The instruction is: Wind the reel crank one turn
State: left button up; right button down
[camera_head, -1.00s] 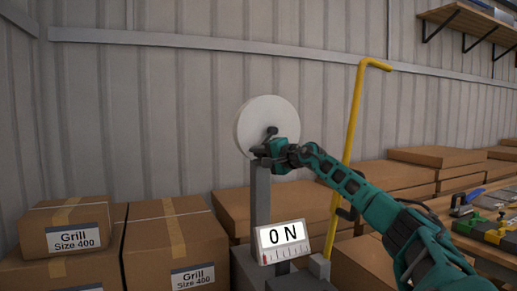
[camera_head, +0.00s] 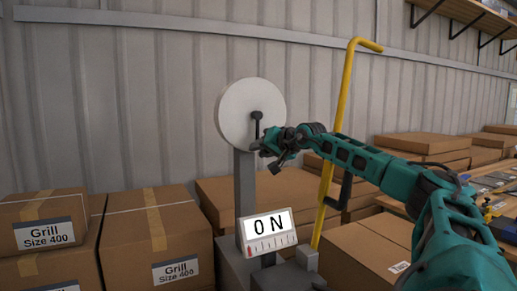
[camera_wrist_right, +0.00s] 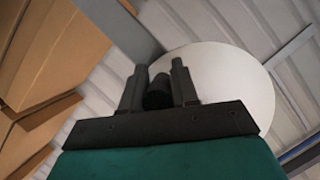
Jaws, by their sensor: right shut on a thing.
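The reel is a white disc (camera_head: 236,112) on a grey post (camera_head: 246,190). Its black crank (camera_head: 257,126) points almost straight down from the hub. My right gripper (camera_head: 259,147) is at the crank's lower end, its arm reaching in from the right. In the right wrist view, the two dark fingers (camera_wrist_right: 157,92) stand on either side of a black round handle (camera_wrist_right: 158,94), with the white disc (camera_wrist_right: 225,85) behind. The right gripper is shut on this handle. A display (camera_head: 268,231) below the reel reads "0 N". My left gripper is not in view.
Cardboard boxes (camera_head: 158,228) stand at the left, and more boxes (camera_head: 424,144) are at the right. A yellow bent pole (camera_head: 344,105) rises right of the post, behind my right arm. Tools lie on a bench (camera_head: 495,190) at the far right. The corrugated wall is behind.

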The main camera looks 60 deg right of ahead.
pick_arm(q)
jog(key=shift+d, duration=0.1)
pick_arm(e)
jog(key=shift+d+f, duration=0.1)
dwell(0.3)
jog(key=c, duration=0.9)
grip_release()
jog(key=shift+s, duration=0.1)
jog(key=shift+s+b, duration=0.65)
jog(key=shift+b, duration=0.05)
pick_arm(q)
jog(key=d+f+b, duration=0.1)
jog(key=b, duration=0.1)
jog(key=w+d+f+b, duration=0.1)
jog(key=b, duration=0.1)
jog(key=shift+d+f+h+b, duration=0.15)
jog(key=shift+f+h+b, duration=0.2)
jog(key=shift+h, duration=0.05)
pick_arm(e)
jog(key=v, duration=1.1)
jog(key=shift+s+a+r, duration=0.15)
jog(key=shift+a+r, duration=0.2)
jog(key=shift+r, duration=0.1)
